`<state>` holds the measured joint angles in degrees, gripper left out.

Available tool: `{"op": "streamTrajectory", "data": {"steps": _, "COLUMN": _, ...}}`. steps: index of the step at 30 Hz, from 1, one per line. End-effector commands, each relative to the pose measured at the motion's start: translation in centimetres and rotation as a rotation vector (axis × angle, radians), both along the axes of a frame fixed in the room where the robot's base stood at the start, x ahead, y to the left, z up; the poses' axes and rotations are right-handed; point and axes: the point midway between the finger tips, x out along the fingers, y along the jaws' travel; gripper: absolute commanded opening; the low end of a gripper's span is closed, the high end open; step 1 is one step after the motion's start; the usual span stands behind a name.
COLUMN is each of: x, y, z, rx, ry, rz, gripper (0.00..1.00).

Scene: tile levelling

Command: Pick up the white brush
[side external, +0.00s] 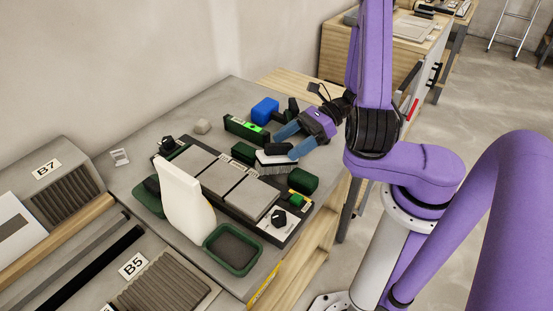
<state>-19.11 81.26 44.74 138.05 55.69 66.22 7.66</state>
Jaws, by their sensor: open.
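The white brush (270,159) lies near the middle of the work table, with a white body and a row of bristles facing the camera. A dark part shows on top of it. My gripper (286,142) has two blue fingers and is open. Its fingers point left at the back of the brush, one behind the dark part and one at the brush's right end. I cannot tell whether they touch it.
Grey tiles (232,181) sit in a black frame in front of the brush. A tall white piece (185,205) stands at left. A green tray (232,250) lies in front. A green level (246,130) and blue block (264,110) are behind. Green blocks (303,180) flank the brush.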

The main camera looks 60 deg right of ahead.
Motion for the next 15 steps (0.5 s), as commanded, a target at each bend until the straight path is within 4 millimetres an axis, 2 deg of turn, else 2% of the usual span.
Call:
{"op": "streamTrajectory", "data": {"steps": 5, "x": 0.5, "y": 0.9, "z": -0.4, "rx": 0.0, "ry": -0.001, "rz": 0.003, "gripper": 0.83}}
{"op": "streamTrajectory", "data": {"steps": 15, "x": 2.1, "y": 4.0, "z": -1.7, "rx": 0.001, "ry": 0.0, "rz": 0.003, "gripper": 0.83}}
